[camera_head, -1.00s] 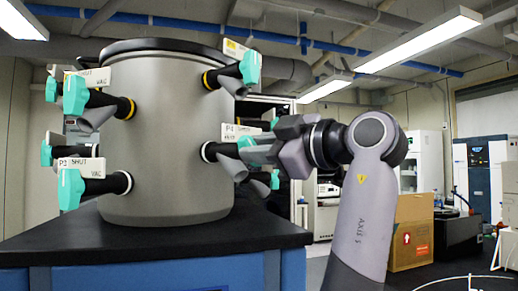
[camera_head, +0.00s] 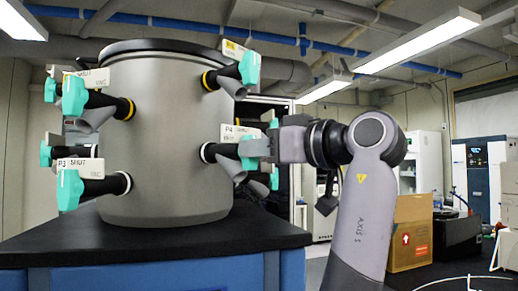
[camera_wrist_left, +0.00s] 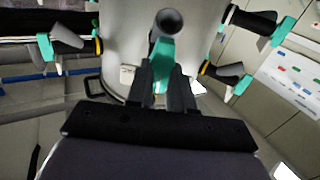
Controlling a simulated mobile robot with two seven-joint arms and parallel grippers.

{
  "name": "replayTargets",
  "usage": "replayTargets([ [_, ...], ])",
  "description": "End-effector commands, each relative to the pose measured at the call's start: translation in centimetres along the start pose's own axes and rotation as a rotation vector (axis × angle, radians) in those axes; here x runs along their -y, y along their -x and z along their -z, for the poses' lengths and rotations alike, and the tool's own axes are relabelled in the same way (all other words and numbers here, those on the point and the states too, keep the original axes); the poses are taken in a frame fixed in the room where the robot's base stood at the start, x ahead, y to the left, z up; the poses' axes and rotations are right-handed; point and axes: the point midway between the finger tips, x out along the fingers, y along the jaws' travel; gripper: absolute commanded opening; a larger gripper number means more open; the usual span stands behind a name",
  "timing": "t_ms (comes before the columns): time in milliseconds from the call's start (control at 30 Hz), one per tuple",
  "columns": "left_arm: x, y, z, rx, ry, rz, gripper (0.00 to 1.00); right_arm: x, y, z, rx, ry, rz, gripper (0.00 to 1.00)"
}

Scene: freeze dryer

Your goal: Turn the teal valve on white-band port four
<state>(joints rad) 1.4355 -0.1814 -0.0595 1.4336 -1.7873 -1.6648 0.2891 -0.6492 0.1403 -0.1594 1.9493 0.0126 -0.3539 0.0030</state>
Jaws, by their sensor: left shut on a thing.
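The P4 port (camera_head: 225,151) sticks out from the right side of the grey drum, with a white band at its base. Its teal valve (camera_head: 250,149) is at the outer end, and it also shows in the wrist view (camera_wrist_left: 162,62). My left gripper (camera_head: 268,147) is shut on this teal valve, with one dark finger on each side of it in the wrist view (camera_wrist_left: 163,88). The P4 label (camera_head: 236,133) stands above the port; its smaller text is unclear. The gripper hides part of the valve. My right gripper is not in view.
The drum (camera_head: 165,140) stands on a black bench top (camera_head: 150,244). Other teal valves surround it, including a yellow-band one (camera_head: 250,67) above P4 and the P3 valve (camera_head: 70,189) at left. A cardboard box (camera_head: 411,235) stands farther right.

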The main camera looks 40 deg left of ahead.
Motion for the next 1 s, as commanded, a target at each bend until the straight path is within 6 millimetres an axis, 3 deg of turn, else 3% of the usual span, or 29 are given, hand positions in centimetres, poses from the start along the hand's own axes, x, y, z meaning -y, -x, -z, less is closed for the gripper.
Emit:
replayTargets([
  [567,-0.02,0.03,-0.08,0.004,-0.034,-0.001,0.0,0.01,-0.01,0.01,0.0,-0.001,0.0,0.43],
  [600,-0.02,0.03,-0.08,0.004,-0.034,-0.001,0.28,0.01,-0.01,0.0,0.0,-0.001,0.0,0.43],
  [667,-0.02,0.03,-0.07,0.003,-0.034,-0.001,0.47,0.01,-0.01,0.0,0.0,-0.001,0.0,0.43],
  [1000,-0.04,0.32,-0.06,0.001,-0.034,-0.001,0.47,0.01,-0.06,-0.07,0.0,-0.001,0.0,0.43],
])
